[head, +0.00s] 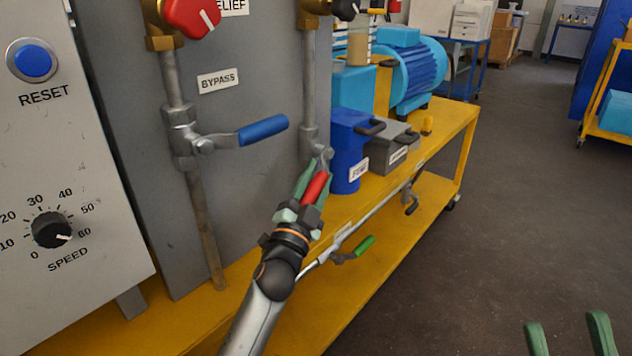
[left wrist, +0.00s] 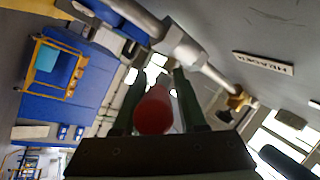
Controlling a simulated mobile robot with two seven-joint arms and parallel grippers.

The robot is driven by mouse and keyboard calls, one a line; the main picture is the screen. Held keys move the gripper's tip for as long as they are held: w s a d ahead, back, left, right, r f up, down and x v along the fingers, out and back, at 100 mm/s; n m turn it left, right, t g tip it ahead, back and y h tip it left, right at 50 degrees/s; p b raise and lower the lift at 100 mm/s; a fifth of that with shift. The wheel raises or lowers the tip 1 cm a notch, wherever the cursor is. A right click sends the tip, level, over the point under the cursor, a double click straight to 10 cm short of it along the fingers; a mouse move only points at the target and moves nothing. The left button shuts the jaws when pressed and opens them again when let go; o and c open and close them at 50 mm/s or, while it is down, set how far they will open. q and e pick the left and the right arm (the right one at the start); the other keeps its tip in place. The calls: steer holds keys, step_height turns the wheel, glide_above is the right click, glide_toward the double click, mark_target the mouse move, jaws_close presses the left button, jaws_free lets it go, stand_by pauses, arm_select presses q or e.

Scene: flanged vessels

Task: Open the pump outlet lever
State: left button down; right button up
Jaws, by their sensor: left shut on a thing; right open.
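A red-handled lever (head: 316,188) sits on a valve on the vertical grey pipe (head: 310,85) at the right edge of the grey panel. My left gripper (head: 314,181) is shut on this red handle, with one green finger on either side. The handle points down and toward me, away from the valve, which the fingers partly hide. In the left wrist view the rounded end of the red handle (left wrist: 153,110) shows between the fingers. No label reading pump outlet is legible. My right gripper (head: 568,336) is open and empty at the bottom right, over the floor.
A blue lever (head: 263,130) labelled BYPASS points sideways on the left pipe. A red knob (head: 192,15) is above it. A blue jug (head: 349,150) and grey box (head: 388,148) stand close right of my left gripper. A green-handled lever (head: 365,246) is lower down.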

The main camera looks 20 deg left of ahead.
arm_select(q)
steer(key=shift+d+f, duration=0.3)
steer(key=shift+f, duration=0.1)
arm_select(e)
steer(key=shift+a+f, duration=0.1)
steer(key=shift+f, duration=0.05)
arm_select(q)
steer(key=c, duration=0.7)
jaws_free()
steer(key=shift+w, duration=0.1)
steer(key=shift+o, duration=0.5)
steer(key=shift+r, duration=0.15)
steer(key=shift+a, duration=0.1)
